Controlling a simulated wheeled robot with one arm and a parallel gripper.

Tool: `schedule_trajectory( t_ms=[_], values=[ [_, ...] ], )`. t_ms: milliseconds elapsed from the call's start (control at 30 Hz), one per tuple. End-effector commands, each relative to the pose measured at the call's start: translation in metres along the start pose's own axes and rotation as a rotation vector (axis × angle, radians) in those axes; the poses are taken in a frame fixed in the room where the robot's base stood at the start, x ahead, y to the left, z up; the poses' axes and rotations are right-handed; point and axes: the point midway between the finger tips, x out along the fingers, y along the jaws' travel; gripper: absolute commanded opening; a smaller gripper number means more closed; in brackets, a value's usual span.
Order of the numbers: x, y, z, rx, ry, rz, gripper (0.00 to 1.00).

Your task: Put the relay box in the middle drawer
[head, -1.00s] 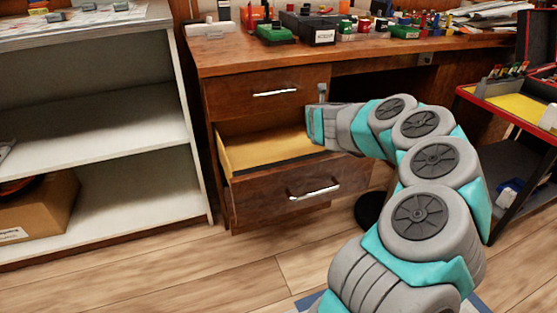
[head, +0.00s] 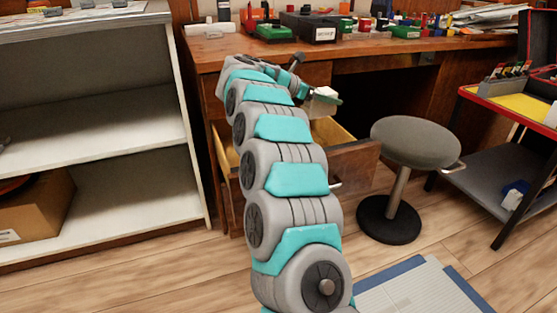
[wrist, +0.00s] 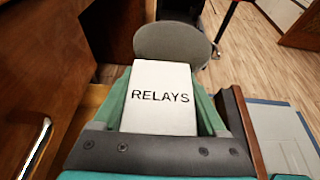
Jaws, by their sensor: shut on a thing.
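The relay box is white and marked RELAYS. It fills the middle of the wrist view (wrist: 160,98) and shows small at the arm's end in the head view (head: 325,91). My gripper (wrist: 162,115) is shut on it, with a green finger along each side. In the head view my gripper (head: 322,98) is above the open middle drawer (head: 355,160), near the desk front. The drawer's yellowish inside shows in part; my arm hides much of it and most of its handle.
The desk top (head: 400,47) holds several small boxes and tools. A grey stool (head: 415,142) stands right of the drawer. White shelves (head: 110,110) stand at left, and a red-edged cart (head: 510,108) at right. The top drawer's handle (wrist: 35,148) shows in the wrist view.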

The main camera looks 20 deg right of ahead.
Motion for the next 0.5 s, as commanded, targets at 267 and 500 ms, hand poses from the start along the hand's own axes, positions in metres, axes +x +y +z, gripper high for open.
schedule_trajectory(
  t_ms=[267, 500],
  values=[
    [-0.014, 0.005, -0.055, 0.013, -0.001, -0.040, 0.05],
    [-0.005, 0.004, -0.087, 0.015, 0.000, -0.043, 0.05]
  ],
)
